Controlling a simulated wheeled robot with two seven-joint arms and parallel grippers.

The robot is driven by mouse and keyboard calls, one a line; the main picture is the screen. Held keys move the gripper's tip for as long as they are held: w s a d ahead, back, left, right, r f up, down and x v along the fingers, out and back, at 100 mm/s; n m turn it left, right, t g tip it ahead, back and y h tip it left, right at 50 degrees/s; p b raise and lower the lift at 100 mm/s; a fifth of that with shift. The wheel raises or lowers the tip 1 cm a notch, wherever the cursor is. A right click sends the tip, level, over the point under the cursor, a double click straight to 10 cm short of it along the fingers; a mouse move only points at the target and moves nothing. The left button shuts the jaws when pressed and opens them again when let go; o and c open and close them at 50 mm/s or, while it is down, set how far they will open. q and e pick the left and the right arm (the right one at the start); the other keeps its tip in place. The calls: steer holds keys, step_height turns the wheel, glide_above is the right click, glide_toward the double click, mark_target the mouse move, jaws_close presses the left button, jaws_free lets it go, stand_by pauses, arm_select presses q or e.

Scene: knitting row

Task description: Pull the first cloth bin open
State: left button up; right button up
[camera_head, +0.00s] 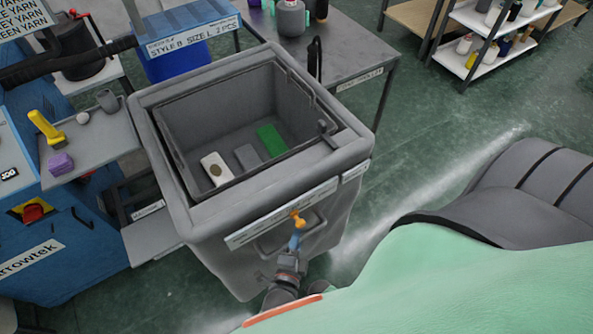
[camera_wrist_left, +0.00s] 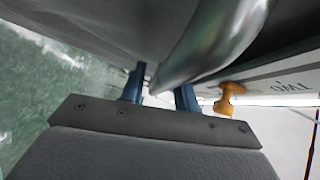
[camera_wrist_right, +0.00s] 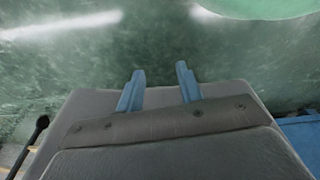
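The cloth bin (camera_head: 178,200) is a large grey box with an open top, a label strip and a curved handle (camera_head: 268,246) on its front. Inside lie a white piece, a grey piece and a green piece. My left gripper (camera_head: 296,243) is at the front, by the handle. In the left wrist view the grey handle bar (camera_wrist_left: 205,45) runs down between its two blue fingers, which stand apart. Whether they touch the bar is unclear. My right gripper (camera_wrist_right: 160,70) is open and empty above the green floor; it is not visible in the head view.
An orange knob (camera_head: 298,219) sits on the bin's front, close to my left gripper. A blue machine (camera_head: 70,235) with a grey shelf (camera_head: 110,150) stands at the left. A table (camera_head: 345,55) stands behind the bin.

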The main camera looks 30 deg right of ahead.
arm_select(q)
steer(key=shift+o, duration=0.2)
arm_select(e)
steer(key=shift+w, duration=0.15)
